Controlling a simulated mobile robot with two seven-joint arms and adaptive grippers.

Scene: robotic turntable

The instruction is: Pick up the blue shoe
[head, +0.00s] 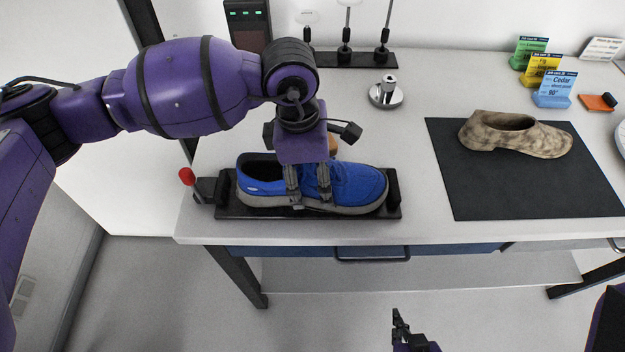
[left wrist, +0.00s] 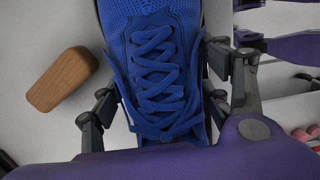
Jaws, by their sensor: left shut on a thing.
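The blue shoe (head: 356,183) sits in a black holder (head: 230,207) at the left of the table, toe to the right. My left gripper (head: 309,200) reaches down over its middle and is shut on it. In the left wrist view the blue laces (left wrist: 158,70) lie between the two fingers of the left gripper (left wrist: 158,112). From these frames I cannot tell whether the shoe is lifted clear of the holder. My right gripper (head: 400,322) shows at the bottom, in front of the table; its fingers are too small to read.
A black mat (head: 475,195) with a mottled brown shoe form (head: 515,136) lies to the right. A wooden block (left wrist: 63,79) is beside the shoe. A red-knobbed lever (head: 187,177) is left of the holder. A metal knob (head: 387,94) and coloured cards (head: 555,89) stand behind.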

